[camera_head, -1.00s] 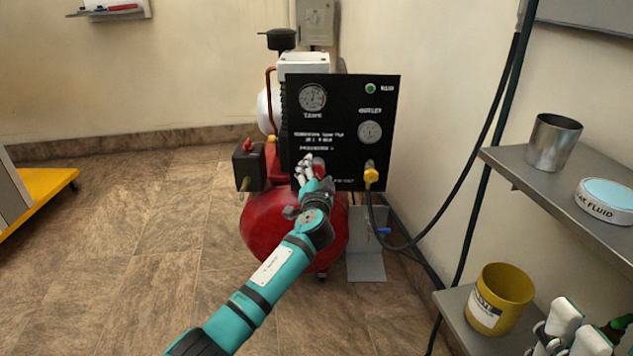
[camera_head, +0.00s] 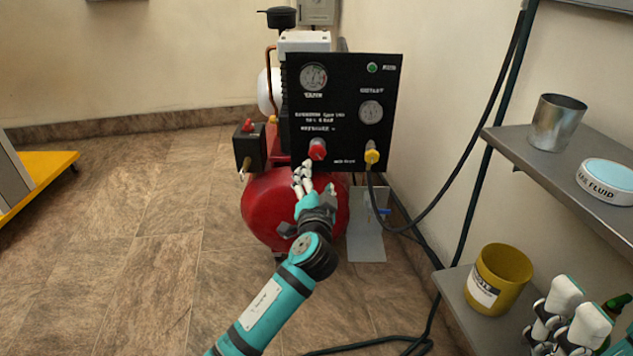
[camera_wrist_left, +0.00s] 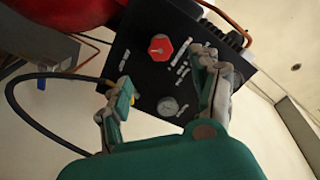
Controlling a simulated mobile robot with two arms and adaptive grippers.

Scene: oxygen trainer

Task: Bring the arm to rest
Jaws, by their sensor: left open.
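My left gripper (camera_head: 302,178) is in front of the red tank (camera_head: 268,210), a little below the red knob (camera_head: 317,149) on the black panel (camera_head: 344,120). Its fingers are open and apart from the knob. In the left wrist view, the open fingers (camera_wrist_left: 168,88) stand at either side, with the red knob (camera_wrist_left: 161,47) visible between and beyond them, and nothing is held. My right gripper (camera_head: 566,318) shows at the lower right corner by the lower shelf; its jaw state is unclear.
A yellow bin (camera_head: 498,279) stands on the lower right shelf. A metal cup (camera_head: 556,122) and a round fluid tin (camera_head: 607,181) sit on the upper shelf. A black hose (camera_head: 420,222) runs from the yellow fitting (camera_head: 372,153). The tiled floor (camera_head: 130,250) at left is clear.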

